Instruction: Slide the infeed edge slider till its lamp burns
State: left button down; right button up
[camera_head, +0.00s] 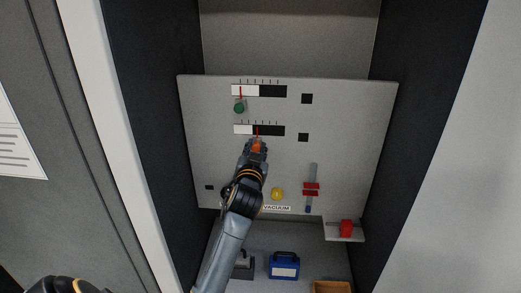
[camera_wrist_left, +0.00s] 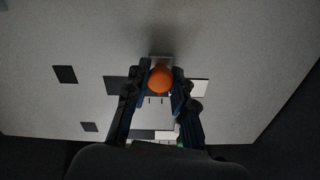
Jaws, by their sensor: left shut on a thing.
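A grey panel (camera_head: 350,110) carries two horizontal black-and-white scales with red pointers. The upper scale (camera_head: 270,91) has a green knob (camera_head: 239,107) below its left part. The lower scale (camera_head: 273,130) has an orange knob (camera_head: 257,147), with its red pointer a little left of the scale's middle. My left gripper (camera_head: 256,144) is shut on the orange knob, which shows between both fingers in the left wrist view (camera_wrist_left: 160,79). A dark square (camera_head: 307,98) sits right of the upper scale and another (camera_head: 303,137) right of the lower; neither glows. No infeed label is readable. My right gripper is out of view.
Lower on the panel are a yellow knob (camera_head: 277,193), a VACUUM label (camera_head: 276,208) and a red-marked vertical slide (camera_head: 311,188). A small shelf (camera_head: 335,234) holds a red object (camera_head: 346,228). Below stand a blue case (camera_head: 284,265) and a brown box (camera_head: 331,287). Dark walls flank the panel.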

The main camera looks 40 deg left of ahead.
pick_arm(q)
jog(key=c, duration=1.1)
grip_release()
jog(key=shift+s+a+f, duration=0.1)
jog(key=shift+a+f, duration=0.05)
jog(key=shift+a, duration=0.4)
jog(key=shift+w+d, duration=0.1)
jog(key=shift+w, duration=0.15)
jog(key=shift+s+d, duration=0.15)
jog(key=shift+d, duration=0.1)
jog(key=v, duration=1.1)
jog(key=shift+s, duration=0.25)
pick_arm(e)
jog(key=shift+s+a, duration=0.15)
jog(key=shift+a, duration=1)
pick_arm(q)
jog(key=shift+d+f, duration=0.15)
